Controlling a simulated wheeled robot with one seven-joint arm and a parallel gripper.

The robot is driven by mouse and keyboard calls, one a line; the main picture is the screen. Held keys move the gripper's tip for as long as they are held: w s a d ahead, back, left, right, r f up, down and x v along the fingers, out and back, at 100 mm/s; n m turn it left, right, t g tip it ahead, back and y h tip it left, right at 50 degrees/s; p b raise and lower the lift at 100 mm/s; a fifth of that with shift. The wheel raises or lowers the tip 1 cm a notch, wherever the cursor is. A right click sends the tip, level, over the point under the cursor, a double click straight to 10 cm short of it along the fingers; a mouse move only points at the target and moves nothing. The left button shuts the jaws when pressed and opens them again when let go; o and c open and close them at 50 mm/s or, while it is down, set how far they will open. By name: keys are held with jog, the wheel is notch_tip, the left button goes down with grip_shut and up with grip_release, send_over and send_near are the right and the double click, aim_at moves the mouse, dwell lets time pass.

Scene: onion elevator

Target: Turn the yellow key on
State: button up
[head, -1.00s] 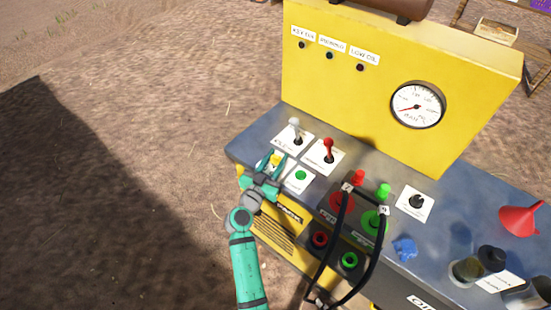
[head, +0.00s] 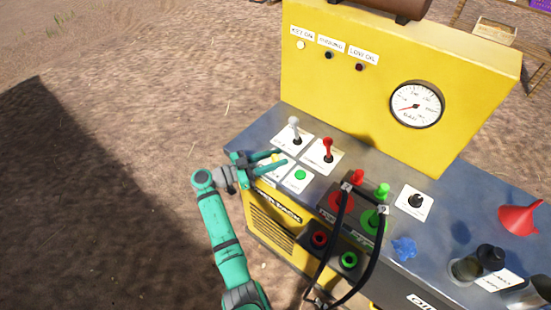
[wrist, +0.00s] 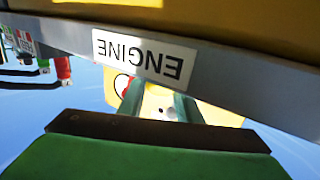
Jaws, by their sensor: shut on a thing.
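The yellow key (head: 275,157) sits in its white-plated switch at the left end of the blue-grey console of the yellow machine. My gripper (head: 280,159) reaches in from the left and is shut on the key, its two teal fingers on either side of it. In the wrist view the key (wrist: 153,102) shows between the fingers, its yellow head wide and partly hidden by them. The small "KEY ON" lamp (head: 300,45) on the upright yellow panel is lit pale.
A white-handled lever (head: 294,128) and a red-handled lever (head: 327,146) stand just behind the key. A green button (head: 300,175) is close on its right. Open ground lies left of the machine.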

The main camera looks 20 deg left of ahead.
jog(key=shift+f+m+g+h, duration=0.1)
jog(key=shift+m+g+h, duration=0.2)
jog(key=o, duration=1)
jog(key=shift+o, duration=0.2)
jog(key=v, duration=1)
jog(key=shift+s+a, duration=0.25)
jog(key=shift+a, duration=0.1)
